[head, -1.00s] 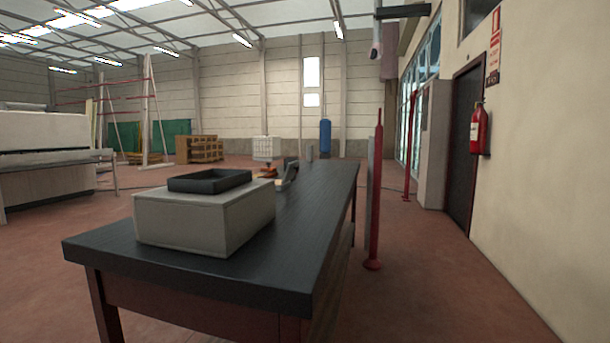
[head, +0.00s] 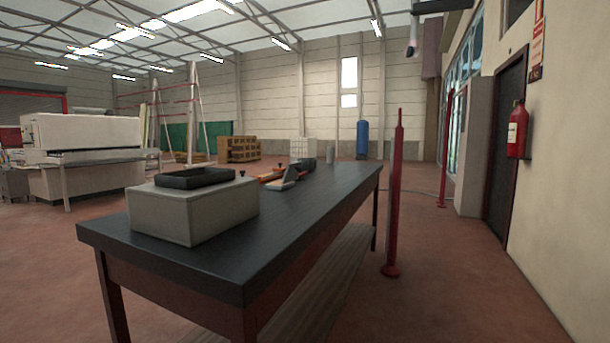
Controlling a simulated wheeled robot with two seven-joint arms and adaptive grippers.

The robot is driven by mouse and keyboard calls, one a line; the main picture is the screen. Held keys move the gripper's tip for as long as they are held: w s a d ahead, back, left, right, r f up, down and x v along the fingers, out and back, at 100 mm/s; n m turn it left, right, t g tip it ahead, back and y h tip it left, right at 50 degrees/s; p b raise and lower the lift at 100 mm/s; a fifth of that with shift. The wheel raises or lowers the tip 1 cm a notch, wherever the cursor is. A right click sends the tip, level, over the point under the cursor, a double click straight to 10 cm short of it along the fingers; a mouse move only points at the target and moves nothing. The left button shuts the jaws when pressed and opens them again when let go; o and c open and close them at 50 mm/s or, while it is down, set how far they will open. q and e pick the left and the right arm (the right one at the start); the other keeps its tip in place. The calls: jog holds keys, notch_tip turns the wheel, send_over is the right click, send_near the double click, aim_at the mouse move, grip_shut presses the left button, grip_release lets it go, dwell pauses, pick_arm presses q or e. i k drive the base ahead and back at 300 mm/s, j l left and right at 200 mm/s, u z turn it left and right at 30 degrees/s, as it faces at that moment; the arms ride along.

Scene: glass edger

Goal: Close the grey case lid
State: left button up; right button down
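A light grey box-shaped case (head: 192,216) sits on the near left part of the dark-topped table (head: 268,238). A black shallow tray-like piece (head: 195,178) lies on top of it. I cannot tell from this angle which part of the case is its lid, or whether it is open. Neither of my grippers shows in the head view.
A red post (head: 395,200) rises from the floor right of the table. Open floor lies right of it, up to the wall with a fire extinguisher (head: 517,130).

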aim_at(292, 170)
jog(key=i+l+u, duration=0.2)
jog(key=l, duration=0.3)
jog(key=l+u, duration=0.15)
jog(key=l, duration=0.35)
jog(key=i+l+u, duration=0.25)
jog(key=l, duration=0.4)
jog(key=i+l+u, duration=0.25)
jog(key=i+l, duration=0.15)
jog(key=l, duration=0.3)
jog(key=i+l+u, duration=0.15)
jog(key=l, duration=0.2)
jog(key=i+l+u, duration=0.4)
jog(key=l+z, duration=0.1)
jog(key=l, duration=0.2)
jog(key=k+l+z, duration=0.15)
jog(key=l, duration=0.15)
jog(key=i+j+u, duration=0.05)
